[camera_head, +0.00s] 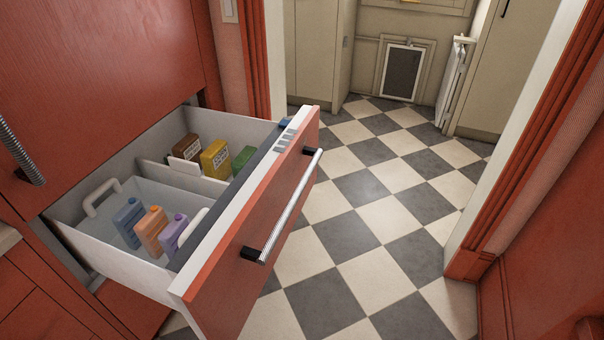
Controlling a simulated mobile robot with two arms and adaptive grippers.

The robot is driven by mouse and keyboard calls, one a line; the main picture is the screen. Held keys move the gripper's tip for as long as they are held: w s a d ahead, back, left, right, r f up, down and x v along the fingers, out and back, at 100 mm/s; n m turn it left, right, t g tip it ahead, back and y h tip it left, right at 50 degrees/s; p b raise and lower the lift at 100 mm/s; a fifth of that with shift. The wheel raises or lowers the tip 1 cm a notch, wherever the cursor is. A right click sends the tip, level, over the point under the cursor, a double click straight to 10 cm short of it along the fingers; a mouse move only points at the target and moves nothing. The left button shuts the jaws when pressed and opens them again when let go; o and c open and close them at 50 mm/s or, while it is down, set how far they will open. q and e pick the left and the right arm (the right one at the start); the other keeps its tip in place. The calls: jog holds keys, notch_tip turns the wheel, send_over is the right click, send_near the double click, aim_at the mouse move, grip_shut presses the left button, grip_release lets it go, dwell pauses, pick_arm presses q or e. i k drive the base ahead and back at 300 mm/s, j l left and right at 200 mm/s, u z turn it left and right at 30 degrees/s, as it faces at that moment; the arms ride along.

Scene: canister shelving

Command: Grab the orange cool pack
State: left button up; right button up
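The orange cool pack (151,229) stands upright in the front compartment of an open drawer (116,262). A blue pack (129,217) stands close on its left and a purple pack (172,233) close on its right. All have small caps on top. A white rounded item (195,224) is right of the purple pack, partly hidden by the drawer front. Neither of my grippers shows in the head view.
The drawer's rear compartment holds a brown box (184,153), a yellow container (215,160) and a green one (243,159). A white handle (101,197) rises at the left. The drawer front has a metal bar (291,207). The checkered floor (385,215) to the right is clear.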

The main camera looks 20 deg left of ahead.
aim_at(152, 225)
jog(key=u, duration=1.6)
